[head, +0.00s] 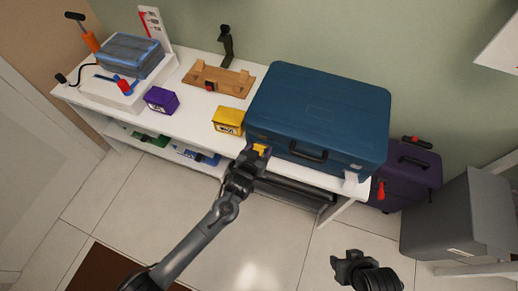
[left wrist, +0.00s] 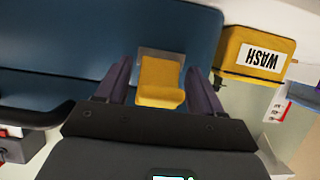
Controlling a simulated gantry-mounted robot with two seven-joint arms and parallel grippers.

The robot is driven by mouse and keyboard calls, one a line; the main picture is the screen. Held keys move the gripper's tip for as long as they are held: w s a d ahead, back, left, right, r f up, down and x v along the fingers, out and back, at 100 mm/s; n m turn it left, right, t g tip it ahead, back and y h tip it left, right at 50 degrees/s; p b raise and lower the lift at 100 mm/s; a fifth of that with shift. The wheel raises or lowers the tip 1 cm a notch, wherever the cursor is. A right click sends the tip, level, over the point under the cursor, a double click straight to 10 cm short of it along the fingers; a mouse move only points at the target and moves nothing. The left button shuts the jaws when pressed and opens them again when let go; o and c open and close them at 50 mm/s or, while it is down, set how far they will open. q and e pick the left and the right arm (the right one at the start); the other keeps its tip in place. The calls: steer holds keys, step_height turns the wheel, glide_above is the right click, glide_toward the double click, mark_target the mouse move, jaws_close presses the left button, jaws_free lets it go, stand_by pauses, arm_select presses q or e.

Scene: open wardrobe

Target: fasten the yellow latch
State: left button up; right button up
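A blue case (head: 318,110) lies on the white bench, its lid down and its dark handle (head: 308,153) on the front. The yellow latch (left wrist: 160,82) is on the case's front, left of the handle in the head view, with a grey plate behind it. My left gripper (head: 257,157) is at the latch. In the left wrist view its two fingers (left wrist: 160,75) are apart, one on each side of the latch, with gaps between. Whether the latch is fastened is unclear. My right gripper (head: 350,266) is low in the head view, away from the case; its fingers are unclear.
A yellow WASH box (head: 228,120) stands close left of the case. A purple box (head: 161,99), a wooden stand (head: 218,79) and a grey-blue case (head: 130,55) are farther left. A purple case (head: 408,172) and grey cabinet (head: 460,215) stand at right.

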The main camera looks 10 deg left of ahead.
arm_select(q)
steer(key=shift+s+a+r, duration=0.15)
steer(key=shift+s+r, duration=0.1)
steer(key=shift+s, duration=0.2)
steer(key=p+v, duration=0.2)
steer(key=v, duration=0.7)
steer(key=shift+s+p, duration=0.35)
steer(key=shift+r, duration=0.15)
